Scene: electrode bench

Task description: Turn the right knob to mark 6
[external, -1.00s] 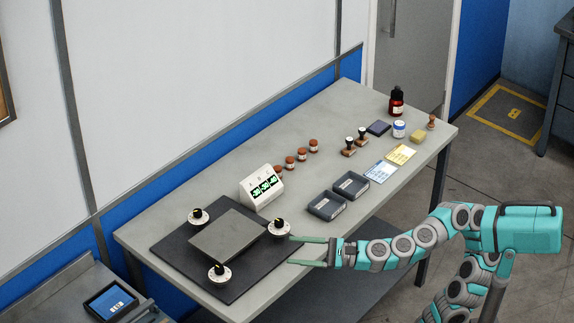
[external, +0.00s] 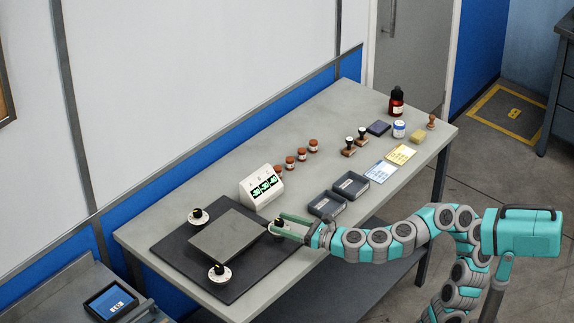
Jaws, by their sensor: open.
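Three black knobs on white round dials sit around a grey plate on the dark mat. The right knob (external: 278,223) is at the mat's right corner, beside the plate. My gripper (external: 277,225) is open, with its two green fingers on either side of this knob. Whether the fingers touch it cannot be told. The fingers partly cover its white dial, and its marks are too small to read. Another knob (external: 198,214) is at the back left, and a third knob (external: 219,270) is at the front.
The grey plate (external: 227,236) lies on the dark mat (external: 180,258). A white display box (external: 261,187) with green digits stands behind the right knob. Two dark trays (external: 326,206) lie close to my wrist. Several brown-capped jars (external: 301,155) stand along the back.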

